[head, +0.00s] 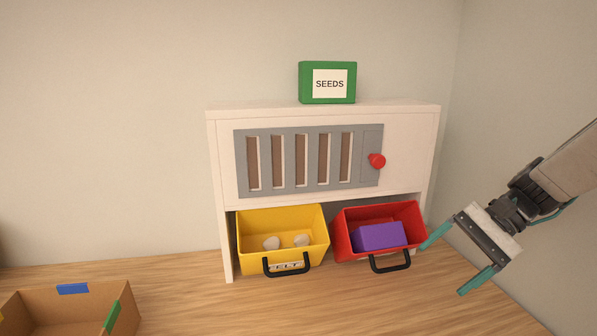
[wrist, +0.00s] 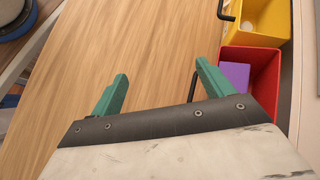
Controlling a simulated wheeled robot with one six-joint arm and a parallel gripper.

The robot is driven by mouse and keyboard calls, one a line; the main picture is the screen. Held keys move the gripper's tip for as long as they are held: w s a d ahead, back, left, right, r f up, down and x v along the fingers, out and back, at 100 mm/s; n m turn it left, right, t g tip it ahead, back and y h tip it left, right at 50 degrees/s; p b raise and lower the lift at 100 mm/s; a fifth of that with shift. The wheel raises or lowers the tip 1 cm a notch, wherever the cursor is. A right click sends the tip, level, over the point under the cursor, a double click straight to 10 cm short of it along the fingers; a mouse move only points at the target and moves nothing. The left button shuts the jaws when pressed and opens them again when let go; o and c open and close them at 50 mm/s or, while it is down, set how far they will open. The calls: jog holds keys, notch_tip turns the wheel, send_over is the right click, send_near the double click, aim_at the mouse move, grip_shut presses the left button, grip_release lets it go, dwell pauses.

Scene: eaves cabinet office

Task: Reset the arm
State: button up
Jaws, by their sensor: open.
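My gripper (head: 450,261) is at the right of the head view, in front of and to the right of the red bin (head: 421,222). Its two teal fingers are spread apart with nothing between them. In the wrist view my gripper (wrist: 161,88) is open above bare wood, and the red bin (wrist: 263,60) is to the right of its fingers. The red bin has a black handle and holds a purple block (head: 378,236). The block also shows in the wrist view (wrist: 235,75).
A white cabinet (head: 222,160) has a slotted grey panel (head: 312,130) with a red knob (head: 377,161). A yellow bin (head: 283,217) with pale lumps sits below. A green SEEDS box (head: 307,80) is on top. A cardboard box (head: 60,296) is front left. The middle tabletop is clear.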

jog(key=s+a+r+n+t+h, duration=0.1)
jog(key=s+n+h, duration=0.3)
jog(key=s, duration=0.5)
jog(key=s+r+n+t+h, duration=0.1)
jog(key=s+n+h, duration=0.3)
jog(key=s, duration=0.6)
jog(key=shift+a+r+h, duration=0.4)
jog(key=shift+r+h, duration=0.1)
jog(key=shift+h, duration=0.2)
